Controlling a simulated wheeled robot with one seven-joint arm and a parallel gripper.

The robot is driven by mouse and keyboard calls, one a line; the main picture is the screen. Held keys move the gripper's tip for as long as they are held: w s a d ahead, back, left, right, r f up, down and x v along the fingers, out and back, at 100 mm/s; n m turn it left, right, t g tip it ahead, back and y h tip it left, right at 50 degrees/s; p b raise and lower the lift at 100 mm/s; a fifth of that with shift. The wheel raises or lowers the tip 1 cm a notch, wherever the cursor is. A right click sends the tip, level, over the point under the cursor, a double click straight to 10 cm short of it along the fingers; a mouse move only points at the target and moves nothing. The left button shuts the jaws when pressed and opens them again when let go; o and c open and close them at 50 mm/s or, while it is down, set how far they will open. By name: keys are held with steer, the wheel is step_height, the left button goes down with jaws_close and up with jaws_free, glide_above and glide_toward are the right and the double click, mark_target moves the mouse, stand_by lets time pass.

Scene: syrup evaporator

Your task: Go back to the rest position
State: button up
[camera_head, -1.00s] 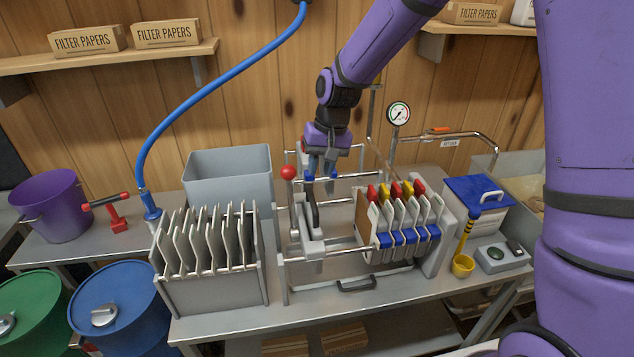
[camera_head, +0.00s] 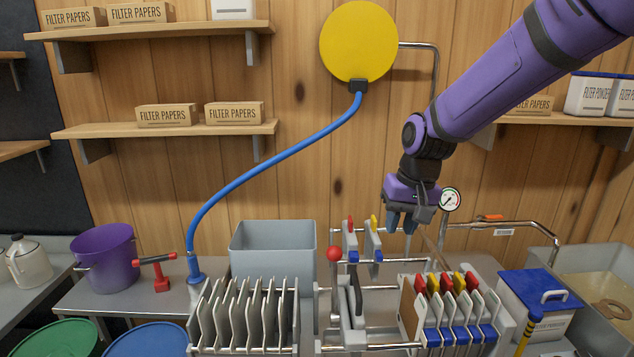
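My gripper (camera_head: 402,222) hangs at the end of my purple arm, above the back of the filter press. It points down with its fingers apart and nothing visible between them. A red-tabbed plate (camera_head: 350,240) and a yellow-tabbed plate (camera_head: 373,243) stand in the press, left of my gripper and apart from it. More plates with red and yellow tabs (camera_head: 455,310) stand close together at the press's right end.
A rack of white plates (camera_head: 245,315) stands left of the press, before a grey bin (camera_head: 272,248). A pressure gauge (camera_head: 450,199) and pipe stand close right of my gripper. A blue-lidded box (camera_head: 540,293) stands at right. Shelves (camera_head: 165,131) line the wall.

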steer(key=s+d+r+t, duration=0.1)
steer(key=s+d+r, duration=0.2)
steer(key=s, duration=0.5)
steer(key=s+d+r+t+h, duration=0.1)
steer(key=s+d+r, duration=0.3)
steer(key=s, duration=0.4)
steer(key=s+d+r+t, duration=0.2)
steer(key=s+d+r, duration=0.2)
steer(key=s, duration=0.5)
steer(key=shift+d+h, duration=0.3)
steer(key=shift+d, duration=0.4)
